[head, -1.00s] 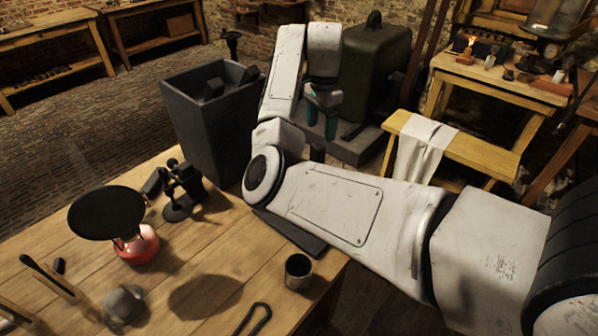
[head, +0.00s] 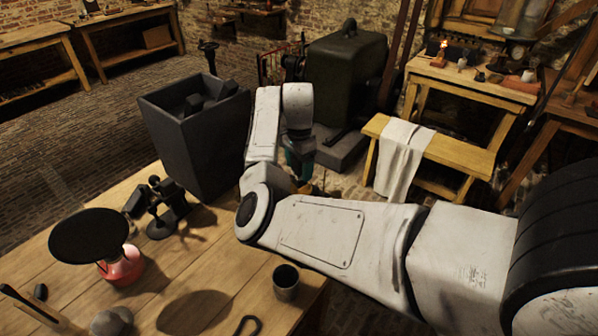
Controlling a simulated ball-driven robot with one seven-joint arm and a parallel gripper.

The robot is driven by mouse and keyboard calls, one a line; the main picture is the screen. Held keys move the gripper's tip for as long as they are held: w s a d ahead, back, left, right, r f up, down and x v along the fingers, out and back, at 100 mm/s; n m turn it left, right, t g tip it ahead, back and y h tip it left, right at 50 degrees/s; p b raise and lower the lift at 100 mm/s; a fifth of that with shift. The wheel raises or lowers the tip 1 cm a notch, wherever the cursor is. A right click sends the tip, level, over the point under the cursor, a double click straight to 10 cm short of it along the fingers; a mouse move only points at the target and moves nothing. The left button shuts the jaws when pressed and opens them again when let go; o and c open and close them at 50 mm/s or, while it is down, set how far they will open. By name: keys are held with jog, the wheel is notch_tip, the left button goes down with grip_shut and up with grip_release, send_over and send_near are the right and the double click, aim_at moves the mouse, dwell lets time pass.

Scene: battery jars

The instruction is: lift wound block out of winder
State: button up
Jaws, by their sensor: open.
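My gripper (head: 299,160) points down beyond the table's far right corner, with a teal part showing. Its fingertips are mostly hidden by my own arm. A small brownish thing shows just below it; I cannot tell whether this is the wound block or the two touch. A dark metal device with a round base (head: 163,212) stands on the table, left of my arm and apart from my gripper; I cannot tell whether it is the winder. I cannot pick out the wound block for sure.
A tall dark bin (head: 178,150) holding dark blocks stands behind the table (head: 200,255). On the table are a black disc over a red base (head: 122,265) and a metal cup (head: 286,283). A yellow bench with a white cloth (head: 401,155) and a green machine (head: 346,75) stand beyond.

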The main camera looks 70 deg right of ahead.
jog(key=c, duration=1.2)
jog(key=shift+r, duration=0.2)
